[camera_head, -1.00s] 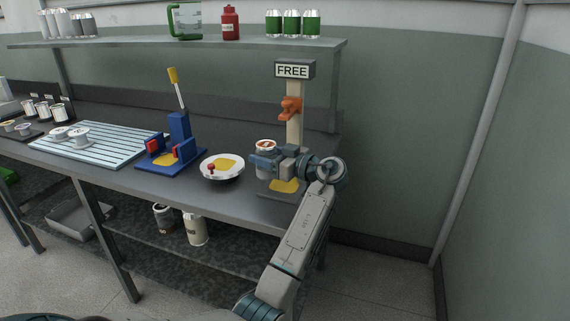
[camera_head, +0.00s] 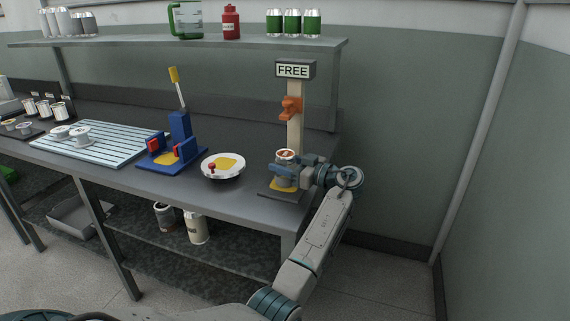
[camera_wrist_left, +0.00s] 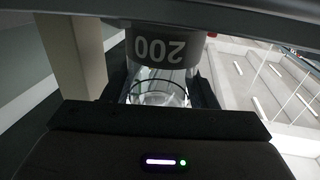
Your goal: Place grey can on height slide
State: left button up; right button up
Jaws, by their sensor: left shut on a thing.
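My left gripper (camera_head: 290,172) is shut on the grey can (camera_head: 285,181), which is upright with its reddish-brown top showing. In the left wrist view the can (camera_wrist_left: 170,45) has a grey band with "200" on it, seen upside down, and a shiny end. The height slide has a pale post (camera_head: 295,132), an orange slider (camera_head: 291,106), a "FREE" sign and a dark base with a yellow patch (camera_head: 277,189). The can is over this patch, in front of the post and below the slider. I cannot tell whether it touches the base. My right gripper is not in view.
A round dish-like device (camera_head: 222,177) and a blue press (camera_head: 180,127) stand left of the slide. A slatted tray (camera_head: 105,145) holds small white parts. The shelf (camera_head: 150,41) above carries a green jug, a red bottle and cans. Bare bench lies in front.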

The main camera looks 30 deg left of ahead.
pick_arm(q)
jog(key=o, duration=0.9)
jog(key=shift+o, duration=0.2)
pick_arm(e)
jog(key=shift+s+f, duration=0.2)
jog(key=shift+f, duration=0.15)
pick_arm(q)
jog(key=shift+r, duration=0.1)
jog(key=d+b, duration=0.1)
jog(key=d, duration=1.1)
jog(key=shift+w, duration=0.25)
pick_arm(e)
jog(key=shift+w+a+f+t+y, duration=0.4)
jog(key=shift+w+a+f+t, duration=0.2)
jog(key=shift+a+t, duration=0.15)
